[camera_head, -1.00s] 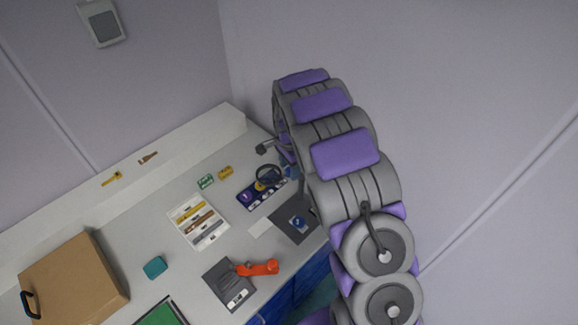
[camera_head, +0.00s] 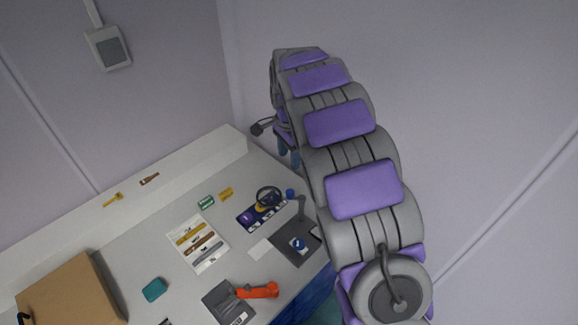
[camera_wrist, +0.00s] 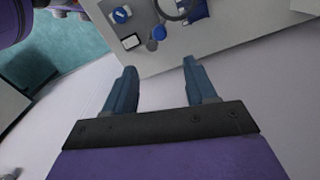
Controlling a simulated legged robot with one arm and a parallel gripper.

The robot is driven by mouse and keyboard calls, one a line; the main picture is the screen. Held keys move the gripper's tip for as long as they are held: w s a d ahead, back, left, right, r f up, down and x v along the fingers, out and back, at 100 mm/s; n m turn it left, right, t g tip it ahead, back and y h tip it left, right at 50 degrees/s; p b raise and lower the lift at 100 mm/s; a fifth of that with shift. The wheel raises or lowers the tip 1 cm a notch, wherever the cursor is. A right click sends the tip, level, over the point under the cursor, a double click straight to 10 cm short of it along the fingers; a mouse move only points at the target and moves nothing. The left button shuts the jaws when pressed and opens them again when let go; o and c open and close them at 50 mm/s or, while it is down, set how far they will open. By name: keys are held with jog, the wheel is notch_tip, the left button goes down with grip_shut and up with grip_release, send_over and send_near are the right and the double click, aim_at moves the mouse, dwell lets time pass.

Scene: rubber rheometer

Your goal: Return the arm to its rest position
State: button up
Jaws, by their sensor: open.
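My gripper (camera_wrist: 158,82) shows in the wrist view with its two blue-grey fingers spread apart and nothing between them. It hangs in the air, with the bench edge and the white floor or wall surface beyond its fingertips. In the head view, my grey and purple arm stretches from the lower right up toward the bench's far right corner. The gripper (camera_head: 289,155) is partly hidden there behind the arm, above the right end of the bench.
The bench (camera_head: 130,235) holds a white tray (camera_head: 182,255) of tools, a dark pad with an orange handheld tool (camera_head: 258,291), a cardboard box (camera_head: 70,290), a teal block (camera_head: 154,289) and a dark stand (camera_head: 290,248). A wall device (camera_head: 108,50) hangs at upper left. Walls stand behind and right.

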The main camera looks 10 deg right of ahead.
jog(key=shift+r, duration=0.95)
jog(key=s+d+r+n+b, duration=0.1)
jog(key=s+r+n, duration=0.15)
jog(key=s, duration=0.75)
jog(key=s+d+r+n+b, duration=0.1)
jog(key=s+n+b, duration=0.15)
jog(key=s, duration=0.75)
jog(key=s+f+n+g, duration=0.1)
jog(key=s+n, duration=0.3)
jog(key=s, duration=0.7)
jog(key=s+a+f+n+b, duration=0.1)
jog(key=s+f+n, duration=0.3)
jog(key=s, duration=0.8)
jog(key=shift+f+n+g+b, duration=0.3)
jog(key=shift+n+g, duration=0.1)
